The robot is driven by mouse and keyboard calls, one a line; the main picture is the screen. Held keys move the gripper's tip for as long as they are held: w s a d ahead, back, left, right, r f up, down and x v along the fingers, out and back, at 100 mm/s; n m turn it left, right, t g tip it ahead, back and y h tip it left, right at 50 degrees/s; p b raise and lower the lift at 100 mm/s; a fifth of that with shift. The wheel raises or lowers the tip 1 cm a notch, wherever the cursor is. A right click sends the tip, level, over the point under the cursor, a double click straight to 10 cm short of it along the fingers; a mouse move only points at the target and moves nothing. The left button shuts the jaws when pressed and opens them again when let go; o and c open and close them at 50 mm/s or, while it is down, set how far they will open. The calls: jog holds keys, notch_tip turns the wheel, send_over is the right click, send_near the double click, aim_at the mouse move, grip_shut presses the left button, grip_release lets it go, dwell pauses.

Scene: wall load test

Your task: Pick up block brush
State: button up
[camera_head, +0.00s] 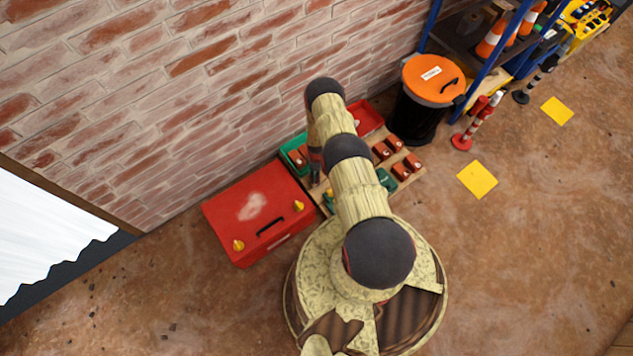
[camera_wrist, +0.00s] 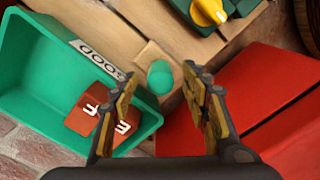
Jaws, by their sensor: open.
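In the wrist view a small square wooden block with a round green knob (camera_wrist: 160,76), which looks like the block brush, lies on the plank surface. My gripper (camera_wrist: 163,90) is open, with a finger to each side of the knob in the picture. Nothing is held. Whether the fingers are level with the knob or above it I cannot tell. In the head view my gripper (camera_head: 314,172) hangs over the back left of the wooden board, and my arm hides the block there.
A red toolbox (camera_head: 258,208) stands left of the board (camera_head: 415,178). Several red-brown blocks lie on the board's right part. A brick wall (camera_head: 180,90) rises behind.

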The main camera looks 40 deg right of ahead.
jog(key=shift+f, duration=0.6)
jog(key=shift+c, duration=0.4)
jog(key=c, duration=1.1)
grip_shut()
